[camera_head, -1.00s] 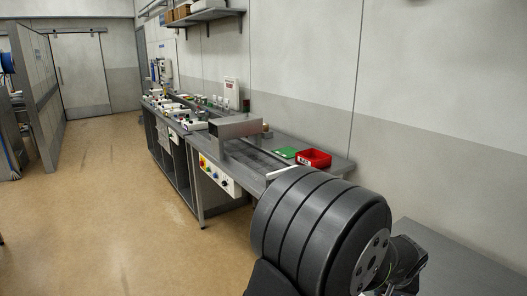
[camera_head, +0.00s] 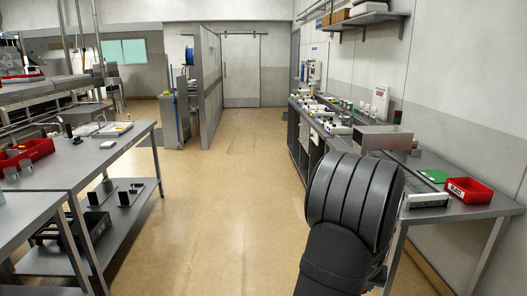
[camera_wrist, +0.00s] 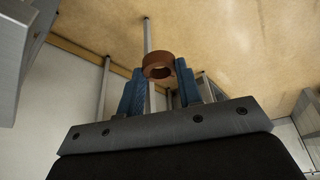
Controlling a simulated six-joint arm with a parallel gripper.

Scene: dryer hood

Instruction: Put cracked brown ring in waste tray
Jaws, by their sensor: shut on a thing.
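In the wrist view a brown ring (camera_wrist: 157,58) sits between the two blue fingertips of my gripper (camera_wrist: 159,68), which is shut on it. The ring is held above the floor, its hole facing the camera. No crack can be made out at this size. In the head view the gripper and ring are hidden behind my large dark arm joint. A red tray (camera_head: 469,198) with a white label stands at the near end of the right-hand bench; its lettering is too small to read surely. Which tray is the waste tray cannot be told.
The long right bench carries a grey metal hood (camera_head: 383,138), a green plate (camera_head: 434,176) and several small parts. At left stands a steel table (camera_head: 95,160) with another red bin (camera_head: 32,151) and a lower shelf. The floor aisle (camera_head: 225,190) between is clear.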

